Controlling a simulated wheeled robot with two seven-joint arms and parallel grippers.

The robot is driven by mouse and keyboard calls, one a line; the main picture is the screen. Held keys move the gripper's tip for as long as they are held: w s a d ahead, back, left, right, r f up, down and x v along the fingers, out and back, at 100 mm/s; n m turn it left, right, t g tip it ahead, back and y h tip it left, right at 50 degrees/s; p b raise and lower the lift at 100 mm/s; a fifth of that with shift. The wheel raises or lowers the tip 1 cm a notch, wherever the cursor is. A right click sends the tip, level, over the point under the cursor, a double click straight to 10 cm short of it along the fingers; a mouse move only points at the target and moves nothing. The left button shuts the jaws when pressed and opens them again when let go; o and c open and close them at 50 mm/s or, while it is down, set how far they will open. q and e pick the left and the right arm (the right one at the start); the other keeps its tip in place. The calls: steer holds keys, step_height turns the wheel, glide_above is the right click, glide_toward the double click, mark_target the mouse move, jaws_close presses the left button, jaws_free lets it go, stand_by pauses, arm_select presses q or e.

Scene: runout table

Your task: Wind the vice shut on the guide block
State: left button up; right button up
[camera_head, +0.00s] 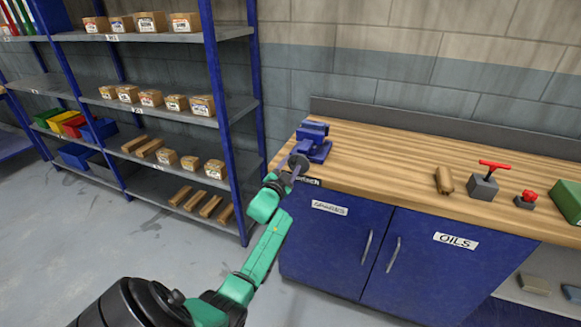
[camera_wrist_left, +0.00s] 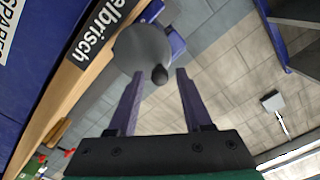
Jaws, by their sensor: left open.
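The blue vice (camera_head: 314,142) stands at the left front corner of the wooden workbench. Its grey round handwheel (camera_head: 299,161) faces the bench's front edge, and it shows large in the left wrist view (camera_wrist_left: 140,46). A dark knob (camera_wrist_left: 159,75) sticks out from the wheel's rim. My left gripper (camera_head: 288,174) is at the wheel. In the left wrist view its two purple fingers (camera_wrist_left: 160,80) are open, with the knob between their tips; I cannot tell whether they touch it. I cannot make out the guide block in the vice's jaws. My right gripper is not in view.
The wooden bench top (camera_head: 390,160) is clear right of the vice. Farther right are a brown cylinder (camera_head: 444,180), a grey block with a red T-handle (camera_head: 484,187) and a small red-knobbed piece (camera_head: 525,198). A blue shelf rack (camera_head: 229,120) stands close on the left.

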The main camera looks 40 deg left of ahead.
arm_select(q)
steer(key=p+v, duration=0.4)
steer(key=v, duration=0.3)
steer(key=shift+p, duration=0.4)
